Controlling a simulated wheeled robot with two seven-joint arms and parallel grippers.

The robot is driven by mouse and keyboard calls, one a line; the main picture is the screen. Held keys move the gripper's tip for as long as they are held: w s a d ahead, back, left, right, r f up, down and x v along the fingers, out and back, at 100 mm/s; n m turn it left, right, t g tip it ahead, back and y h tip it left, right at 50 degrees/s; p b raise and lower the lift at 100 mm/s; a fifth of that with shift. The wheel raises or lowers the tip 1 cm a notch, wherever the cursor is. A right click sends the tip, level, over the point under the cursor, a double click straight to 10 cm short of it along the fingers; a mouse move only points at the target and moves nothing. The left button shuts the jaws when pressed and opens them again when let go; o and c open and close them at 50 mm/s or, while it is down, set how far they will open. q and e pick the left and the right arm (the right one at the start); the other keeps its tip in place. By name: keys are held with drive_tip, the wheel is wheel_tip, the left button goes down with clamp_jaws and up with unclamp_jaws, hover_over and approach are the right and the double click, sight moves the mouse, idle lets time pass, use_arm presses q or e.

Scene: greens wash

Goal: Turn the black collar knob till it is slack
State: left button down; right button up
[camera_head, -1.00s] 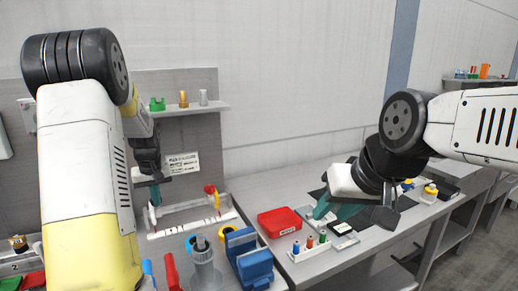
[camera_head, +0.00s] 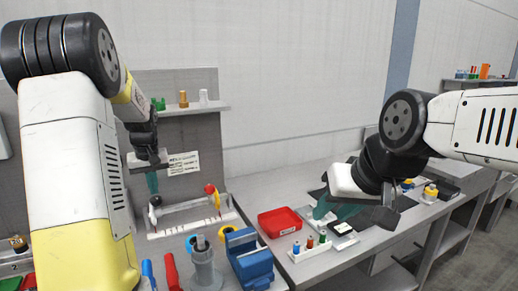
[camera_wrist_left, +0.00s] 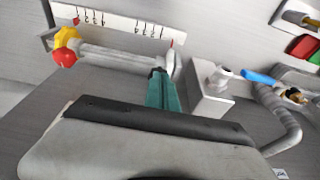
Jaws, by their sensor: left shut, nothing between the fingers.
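The black collar knob (camera_head: 155,201) shows as a small dark piece at the left end of a pale rail (camera_head: 185,206) in the head view. My left gripper (camera_head: 152,184) is just above it, fingers pointing down, shut and empty. In the left wrist view the teal fingers (camera_wrist_left: 160,88) are together near the rail's end, beside a pale disc; I cannot make out the black knob there. A red and yellow knob (camera_head: 210,189) is at the rail's other end. My right gripper (camera_head: 322,209) hangs over the bench at right; its opening is unclear.
A grey cylinder (camera_head: 203,266) and a blue block (camera_head: 249,260) stand in front of the rail. A red tray (camera_head: 280,222) and a rack of small bottles (camera_head: 310,247) lie to the right. A shelf (camera_head: 190,109) is behind.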

use_arm(q)
drive_tip(key=shift+r, duration=0.55)
